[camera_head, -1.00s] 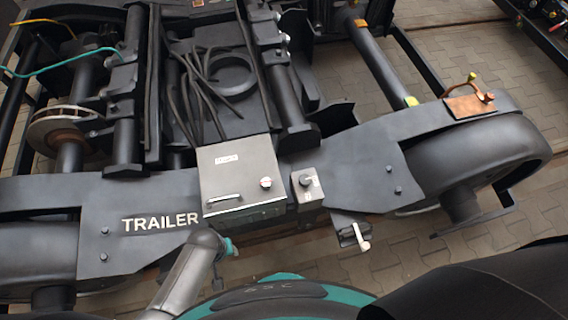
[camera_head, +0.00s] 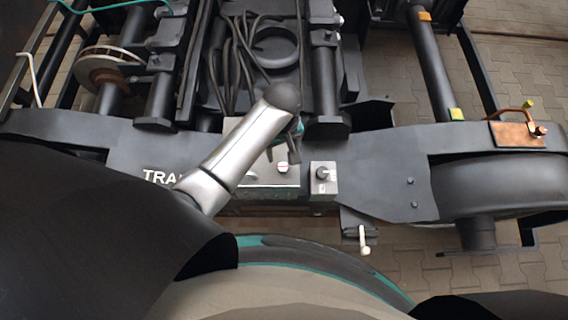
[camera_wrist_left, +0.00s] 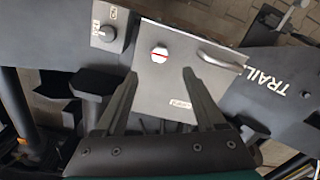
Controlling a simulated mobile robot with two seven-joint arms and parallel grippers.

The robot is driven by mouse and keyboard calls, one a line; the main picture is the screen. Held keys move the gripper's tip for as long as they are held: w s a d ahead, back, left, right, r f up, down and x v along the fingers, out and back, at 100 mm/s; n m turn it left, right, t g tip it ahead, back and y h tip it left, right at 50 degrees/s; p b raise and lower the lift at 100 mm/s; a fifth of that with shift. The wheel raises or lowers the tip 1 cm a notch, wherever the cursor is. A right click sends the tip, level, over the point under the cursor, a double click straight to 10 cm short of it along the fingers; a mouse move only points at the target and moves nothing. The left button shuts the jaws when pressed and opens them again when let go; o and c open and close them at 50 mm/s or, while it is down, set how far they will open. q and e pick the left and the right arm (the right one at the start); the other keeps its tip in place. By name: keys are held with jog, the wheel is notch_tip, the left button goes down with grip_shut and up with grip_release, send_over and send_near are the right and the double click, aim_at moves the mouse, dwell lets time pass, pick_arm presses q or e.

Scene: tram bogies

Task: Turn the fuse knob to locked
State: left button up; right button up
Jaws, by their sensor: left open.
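A grey metal box (camera_head: 265,196) is mounted on the black bogie frame, and its lid (camera_wrist_left: 150,85) carries a label too small to read. On the lid is a round pale knob (camera_head: 283,168) with a red stripe. In the left wrist view the knob (camera_wrist_left: 159,55) shows its stripe lying roughly across the picture. My left gripper (camera_head: 281,155) is over the lid, open and empty. In the left wrist view its fingers (camera_wrist_left: 160,74) stand on either side of the knob's line, with the knob beyond the tips and apart from them. My right gripper is not seen.
A lid handle (camera_wrist_left: 219,55) is beside the knob. A small grey box with a dark rotary knob (camera_head: 322,173) stands to the right. A white-handled lever (camera_head: 364,240) hangs below it. Loose black cables (camera_head: 232,60) lie behind the box.

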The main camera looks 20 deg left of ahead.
aim_at(283, 167)
pick_arm(q)
notch_tip(283, 167, down, 10)
jog(key=b, duration=0.3)
jog(key=shift+r+b, duration=0.1)
jog(key=shift+b, duration=0.2)
jog(key=shift+c, duration=0.2)
grip_shut()
